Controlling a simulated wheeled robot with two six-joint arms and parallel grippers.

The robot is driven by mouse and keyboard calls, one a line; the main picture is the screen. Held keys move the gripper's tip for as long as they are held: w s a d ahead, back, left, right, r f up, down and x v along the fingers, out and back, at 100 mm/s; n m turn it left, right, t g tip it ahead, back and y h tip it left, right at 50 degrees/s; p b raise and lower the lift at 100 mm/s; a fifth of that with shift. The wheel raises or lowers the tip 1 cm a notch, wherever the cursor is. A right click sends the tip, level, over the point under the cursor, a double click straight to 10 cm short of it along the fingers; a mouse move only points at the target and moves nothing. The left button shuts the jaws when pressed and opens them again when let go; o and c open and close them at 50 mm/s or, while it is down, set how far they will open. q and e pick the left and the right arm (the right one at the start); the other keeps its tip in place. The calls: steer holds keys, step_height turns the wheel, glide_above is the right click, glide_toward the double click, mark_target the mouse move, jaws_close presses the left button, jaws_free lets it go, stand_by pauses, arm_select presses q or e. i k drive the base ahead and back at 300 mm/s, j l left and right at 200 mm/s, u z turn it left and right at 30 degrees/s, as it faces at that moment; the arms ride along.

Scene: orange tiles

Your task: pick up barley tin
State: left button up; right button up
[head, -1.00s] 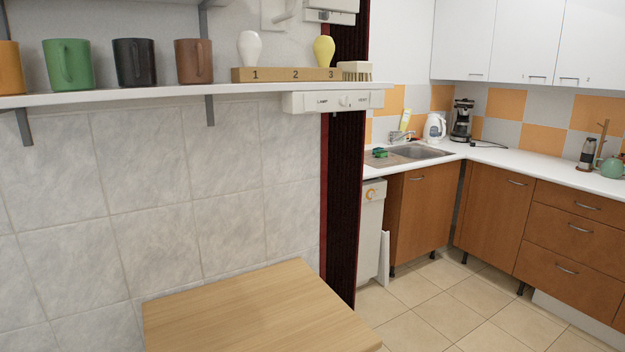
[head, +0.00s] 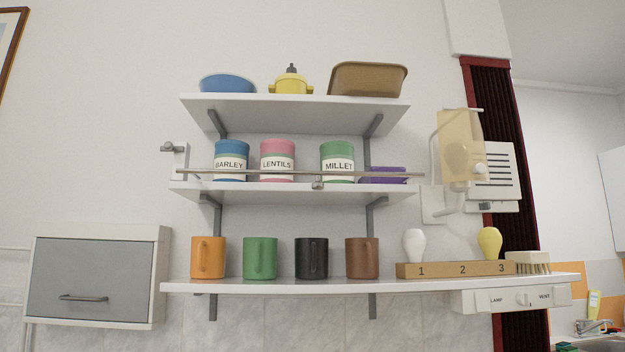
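The barley tin (head: 230,161) is a blue tin with a white label reading BARLEY. It stands upright at the left of the middle wall shelf (head: 290,189) in the head view. A thin metal rail (head: 390,174) runs across the front of that shelf, in front of the tin's lower part. The lentils tin (head: 277,161), pink, stands just to its right, and the green millet tin (head: 337,161) stands further right. Neither of my grippers shows in the head view.
Above, the top shelf (head: 290,101) holds a blue bowl (head: 228,83), a yellow pot (head: 290,83) and a brown tub (head: 367,79). Below, several mugs and a numbered block (head: 440,270) stand on the long shelf (head: 300,286). A grey-fronted cabinet (head: 95,278) hangs at left.

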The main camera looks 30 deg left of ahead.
mark_target(229, 154)
steer(key=u, duration=1.3)
